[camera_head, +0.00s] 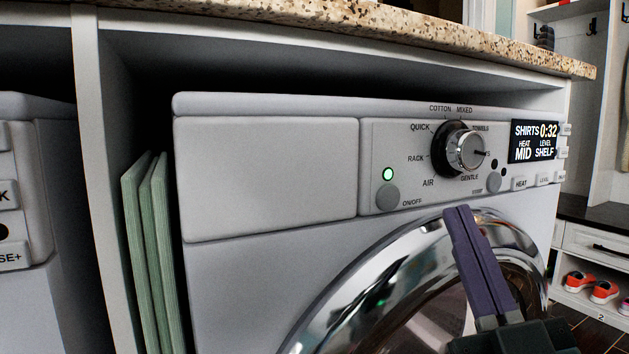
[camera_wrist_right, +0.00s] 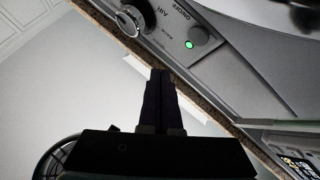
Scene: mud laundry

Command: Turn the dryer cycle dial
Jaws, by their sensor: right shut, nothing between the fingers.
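The dryer cycle dial (camera_head: 465,151) is a chrome knob on a black ring on the white dryer panel. Cycle names such as COTTON, MIXED, RACK, AIR and GENTLE surround it, and its dark mark points to the right. In the right wrist view the dial (camera_wrist_right: 130,20) shows at the top, left of the shut fingertips (camera_wrist_right: 161,72). My left gripper is out of view.
A green light (camera_head: 388,174) glows above the ON/OFF button. The round chrome door (camera_head: 340,300) lies below the panel, behind my right gripper. A granite counter (camera_head: 350,30) overhangs the dryer. Green boards (camera_head: 147,250) stand in the gap at left.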

